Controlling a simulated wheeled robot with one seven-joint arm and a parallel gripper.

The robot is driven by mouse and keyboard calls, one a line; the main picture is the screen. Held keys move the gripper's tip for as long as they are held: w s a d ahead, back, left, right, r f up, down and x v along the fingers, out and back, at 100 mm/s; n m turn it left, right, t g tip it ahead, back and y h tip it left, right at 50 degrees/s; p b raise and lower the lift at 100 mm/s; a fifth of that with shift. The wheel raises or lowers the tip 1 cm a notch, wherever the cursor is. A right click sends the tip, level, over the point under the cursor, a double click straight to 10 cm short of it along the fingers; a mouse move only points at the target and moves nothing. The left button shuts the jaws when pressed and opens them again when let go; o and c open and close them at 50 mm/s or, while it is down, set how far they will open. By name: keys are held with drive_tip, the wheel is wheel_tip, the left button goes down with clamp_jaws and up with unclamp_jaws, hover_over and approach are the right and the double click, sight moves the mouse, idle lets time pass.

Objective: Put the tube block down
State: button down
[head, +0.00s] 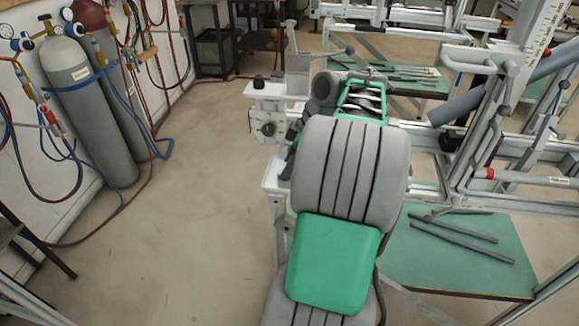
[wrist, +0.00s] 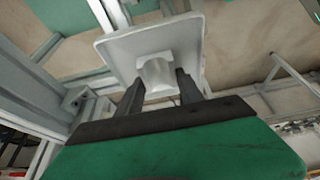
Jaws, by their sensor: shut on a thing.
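In the wrist view a pale grey tube block (wrist: 156,70) with a rounded hollow in its face sits between the two dark fingers of my gripper (wrist: 159,88). My gripper is shut on it. A light grey square plate (wrist: 191,35) lies directly behind the block. I cannot tell whether the block touches this plate or is held above it. In the head view my own arm fills the middle, and the fingers and block cannot be made out there.
Grey frame rails and clamps of the jig (head: 480,62) stand at the right. A green-topped table (head: 420,268) below holds several dark tubes. Gas cylinders (head: 88,110) with hoses stand at the left wall. The floor (head: 190,190) between is clear.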

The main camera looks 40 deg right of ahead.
drive_tip(key=c, duration=0.7)
unclamp_jaws()
drive_tip(key=shift+c, duration=0.2)
drive_tip(key=p+v, duration=0.5)
drive_tip(key=v, duration=0.7)
drive_tip(key=w+a+m, duration=0.2)
drive_tip(key=w+a, duration=0.1)
drive_tip(key=a, duration=0.6)
drive_tip(key=w+a+m, duration=0.1)
drive_tip(key=w+a, duration=0.3)
drive_tip(key=a, duration=0.5)
drive_tip(key=s+a+f+m+h, duration=0.2)
drive_tip(key=s+a+f+m, duration=0.2)
drive_tip(key=s+a+f, duration=0.4)
drive_tip(key=s+a, duration=0.1)
drive_tip(key=a, duration=0.3)
drive_tip(key=shift+a+f+h, duration=0.2)
drive_tip(key=shift+h, duration=0.2)
